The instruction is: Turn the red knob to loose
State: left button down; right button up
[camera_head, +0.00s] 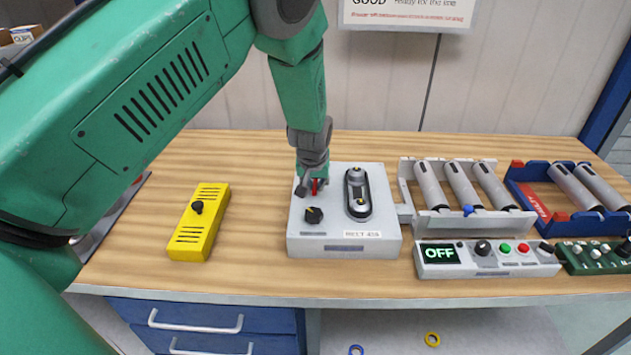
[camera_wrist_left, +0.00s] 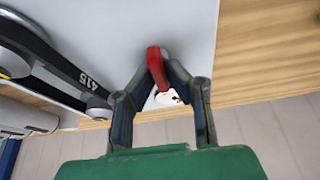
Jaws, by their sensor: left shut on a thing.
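The red knob (camera_head: 314,187) stands on the top of a light grey box (camera_head: 376,241) labelled BELT 415, behind a black knob (camera_head: 314,215). My left gripper (camera_head: 316,184) reaches down from above and is shut on the red knob. In the left wrist view the red knob (camera_wrist_left: 155,66) shows as a narrow red bar between the two fingertips (camera_wrist_left: 160,74). A round white dial with a red mark shows partly beneath it. The words on the dial are too small to read. My right gripper is not in view.
A belt unit (camera_head: 357,193) sits on the box, right of the knob. A yellow box (camera_head: 199,222) stands to the left. Roller racks (camera_head: 470,222) and a control panel reading OFF (camera_head: 487,266) stand to the right. The wooden bench between the yellow box and grey box is clear.

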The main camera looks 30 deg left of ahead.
pick_arm(q)
jog(key=shift+w+r+n, duration=0.15)
jog(key=shift+w+n, duration=0.05)
jog(key=shift+n, duration=0.3)
jog(key=c, duration=1.6)
grip_release()
jog(key=shift+s, duration=0.1)
jog(key=v, duration=1.1)
jog(key=shift+d+r, duration=0.25)
jog(key=shift+d, duration=0.1)
